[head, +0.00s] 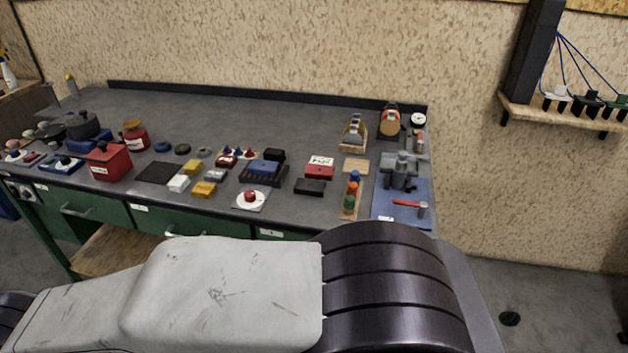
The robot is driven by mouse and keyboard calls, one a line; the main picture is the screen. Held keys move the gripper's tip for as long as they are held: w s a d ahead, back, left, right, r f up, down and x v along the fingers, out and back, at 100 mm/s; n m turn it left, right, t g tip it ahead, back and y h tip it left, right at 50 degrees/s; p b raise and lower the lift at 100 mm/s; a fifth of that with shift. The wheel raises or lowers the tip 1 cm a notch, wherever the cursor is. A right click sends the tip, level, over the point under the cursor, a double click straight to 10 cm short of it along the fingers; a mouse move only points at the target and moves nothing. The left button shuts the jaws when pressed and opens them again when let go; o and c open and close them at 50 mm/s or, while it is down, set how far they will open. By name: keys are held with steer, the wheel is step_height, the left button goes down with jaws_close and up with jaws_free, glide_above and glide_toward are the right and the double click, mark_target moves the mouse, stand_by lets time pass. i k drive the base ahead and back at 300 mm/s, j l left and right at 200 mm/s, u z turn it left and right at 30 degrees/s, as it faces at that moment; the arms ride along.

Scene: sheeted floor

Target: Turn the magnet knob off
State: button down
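No knob in view can be told for sure as the magnet knob. A round white dial (418,120) stands at the bench's back right corner, with a small red part (420,135) below it; its details are too small to read. A red knob (250,197) sits on a white plate near the bench's front edge. My arm, with a pale cover and dark ribbed section, fills the lower foreground. My gripper is not in view.
The grey bench (240,115) carries many small items, including a red box (108,162), a grey vise (401,170) and a red-handled tool (408,203) on a blue mat (390,211). The bench's back strip is mostly clear. A wall shelf (560,113) holds cabled blocks at right.

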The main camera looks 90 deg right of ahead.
mark_target(249, 195)
steer(key=z, duration=2.7)
